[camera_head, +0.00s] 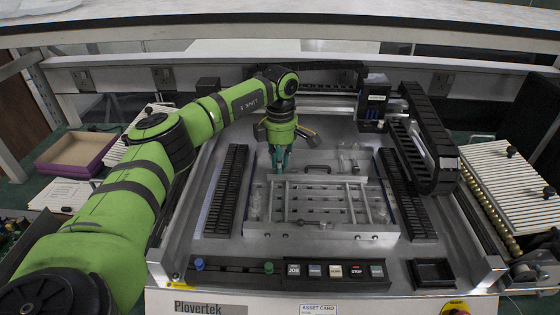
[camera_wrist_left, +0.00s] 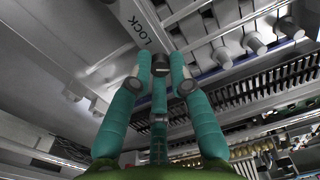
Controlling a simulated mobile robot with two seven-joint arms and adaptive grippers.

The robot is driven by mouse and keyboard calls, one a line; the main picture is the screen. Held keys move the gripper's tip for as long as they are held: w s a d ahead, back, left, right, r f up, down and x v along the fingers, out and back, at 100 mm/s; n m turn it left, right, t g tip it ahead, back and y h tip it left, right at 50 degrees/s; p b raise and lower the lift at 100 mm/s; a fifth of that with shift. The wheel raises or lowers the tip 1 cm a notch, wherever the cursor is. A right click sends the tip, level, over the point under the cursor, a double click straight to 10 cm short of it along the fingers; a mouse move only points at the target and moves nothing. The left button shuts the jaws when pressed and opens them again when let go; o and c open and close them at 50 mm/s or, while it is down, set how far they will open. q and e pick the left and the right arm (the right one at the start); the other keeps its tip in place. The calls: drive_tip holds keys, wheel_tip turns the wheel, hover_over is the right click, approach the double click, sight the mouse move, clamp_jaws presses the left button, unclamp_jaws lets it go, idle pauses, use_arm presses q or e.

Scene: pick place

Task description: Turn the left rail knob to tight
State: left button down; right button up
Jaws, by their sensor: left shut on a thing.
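My left gripper (camera_head: 280,168) reaches down from its green arm to the upper left corner of the metal frame fixture (camera_head: 318,227). In the left wrist view its teal fingers (camera_wrist_left: 160,70) are closed around a small dark knob (camera_wrist_left: 160,63), which I take for the left rail knob. The knob sits beside a pale bar marked LOCK (camera_wrist_left: 140,28). The fingers cover much of the knob, so its turn angle cannot be read. In the head view the knob is hidden behind the fingers. My right gripper is not in view.
Black slotted strips (camera_head: 226,190) flank the fixture. A dark handle (camera_head: 318,170) stands close right of the gripper. A black cable chain (camera_head: 428,150) is at right. A control strip (camera_head: 290,272) with buttons runs along the front. A purple-edged tray (camera_head: 75,168) lies left.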

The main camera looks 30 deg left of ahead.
use_arm(q)
drive_tip(key=c, duration=1.1)
unclamp_jaws()
drive_tip(key=shift+c, duration=0.2)
wheel_tip(320, 180, up, 12)
drive_tip(key=shift+w+a, duration=0.15)
